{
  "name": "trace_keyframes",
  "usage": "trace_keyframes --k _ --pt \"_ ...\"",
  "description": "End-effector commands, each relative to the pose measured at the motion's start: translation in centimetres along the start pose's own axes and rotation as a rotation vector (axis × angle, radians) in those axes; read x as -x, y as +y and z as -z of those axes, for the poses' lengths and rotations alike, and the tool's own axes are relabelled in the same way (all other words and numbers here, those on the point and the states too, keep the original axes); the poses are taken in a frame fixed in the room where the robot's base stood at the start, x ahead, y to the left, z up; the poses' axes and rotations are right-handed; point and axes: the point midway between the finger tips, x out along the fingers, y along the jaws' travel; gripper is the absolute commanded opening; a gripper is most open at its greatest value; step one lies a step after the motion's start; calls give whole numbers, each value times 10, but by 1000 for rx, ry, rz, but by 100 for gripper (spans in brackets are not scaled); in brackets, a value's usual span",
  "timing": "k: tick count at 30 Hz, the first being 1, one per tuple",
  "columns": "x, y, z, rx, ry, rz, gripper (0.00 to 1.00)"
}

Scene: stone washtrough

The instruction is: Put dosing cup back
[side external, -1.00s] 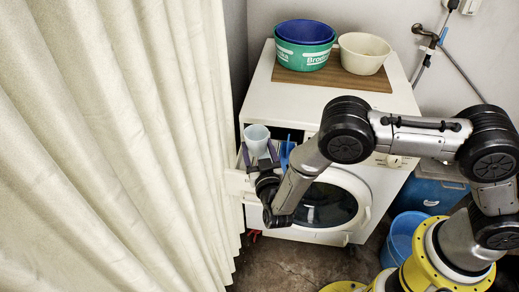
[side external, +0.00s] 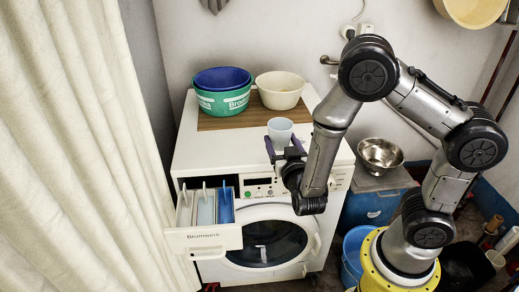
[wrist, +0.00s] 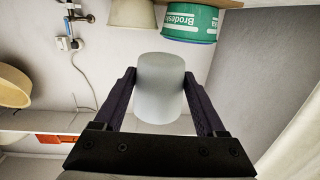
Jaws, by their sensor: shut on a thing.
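The pale blue-grey dosing cup (side external: 280,131) is in my gripper (side external: 284,149), in front of the wooden board near the washing machine's top. In the wrist view the cup (wrist: 160,90) sits between the two dark fingers of my gripper (wrist: 160,80), which are shut on its sides. The cup looks upright in the side view. Whether its base touches the machine top is hard to tell. The detergent drawer (side external: 203,240) is pulled out at the machine's front left, with white dividers and a blue part (side external: 225,207) at its right.
On the wooden board (side external: 212,123) stand a green basin (side external: 222,103) with a blue one (side external: 221,77) inside, and a cream basin (side external: 279,90). The white machine top (side external: 220,150) is clear in front. A curtain (side external: 75,150) hangs at left. A metal bowl (side external: 380,153) stands at right.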

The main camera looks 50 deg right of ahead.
Motion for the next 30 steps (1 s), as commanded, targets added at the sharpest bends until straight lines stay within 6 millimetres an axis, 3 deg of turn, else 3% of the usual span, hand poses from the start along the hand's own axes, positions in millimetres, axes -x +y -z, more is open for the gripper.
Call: trace_keyframes --k 4,10,22,30 --pt "-3 24 18 -6 1 -47 16" --pt "-17 29 22 -2 -1 -79 16" --pt "-96 -9 -14 -2 -2 -77 16" --pt "-126 -24 -53 -2 -1 -76 16"
